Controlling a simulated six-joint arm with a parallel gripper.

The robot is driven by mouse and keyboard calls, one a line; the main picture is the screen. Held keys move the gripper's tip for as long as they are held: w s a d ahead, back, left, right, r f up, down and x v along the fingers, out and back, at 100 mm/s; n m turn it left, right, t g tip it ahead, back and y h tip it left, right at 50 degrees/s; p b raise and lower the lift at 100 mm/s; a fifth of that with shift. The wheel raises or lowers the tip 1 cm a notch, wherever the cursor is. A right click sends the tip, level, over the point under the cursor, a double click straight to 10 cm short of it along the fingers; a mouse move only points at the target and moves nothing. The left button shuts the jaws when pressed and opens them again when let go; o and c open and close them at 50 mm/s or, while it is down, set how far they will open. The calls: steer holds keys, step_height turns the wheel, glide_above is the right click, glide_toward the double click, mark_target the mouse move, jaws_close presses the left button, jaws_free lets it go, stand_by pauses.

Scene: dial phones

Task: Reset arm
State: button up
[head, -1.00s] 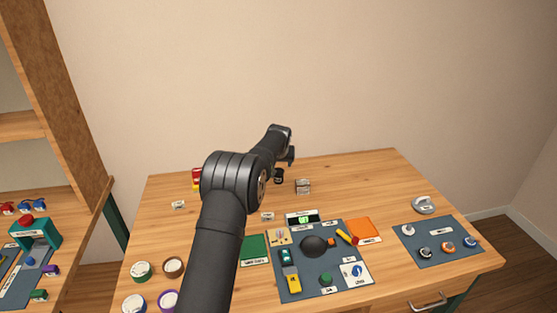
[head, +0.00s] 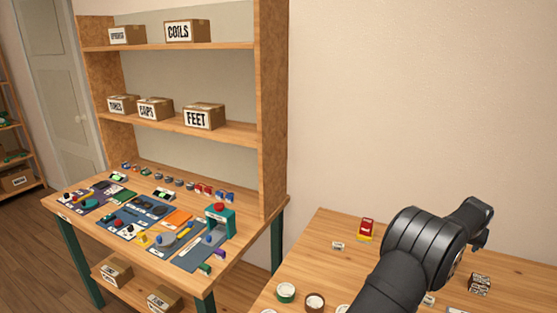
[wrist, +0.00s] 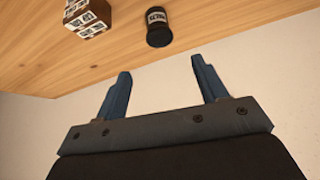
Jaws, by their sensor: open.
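My arm reaches up over the right-hand table in the head view, with my gripper (head: 479,241) at its end, above the tabletop. In the wrist view my gripper (wrist: 162,90) shows two blue fingers spread apart with nothing between them. Beyond the fingers, a dark round container (wrist: 158,28) with a label and a patterned box (wrist: 89,18) stand on the wooden table (wrist: 190,60). The patterned box also shows in the head view (head: 480,283). My gripper is clear of both.
A red item (head: 366,229) and a small labelled piece (head: 338,246) lie on the right table, with round tins (head: 286,292) at its front. A left workbench (head: 90,202) holds mats and parts under shelves with labelled boxes (head: 204,115). The wall behind my arm is bare.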

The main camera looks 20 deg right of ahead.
steer(key=shift+f, duration=0.1)
steer(key=x, duration=1.2)
steer(key=shift+f, duration=0.1)
steer(key=shift+r, duration=0.25)
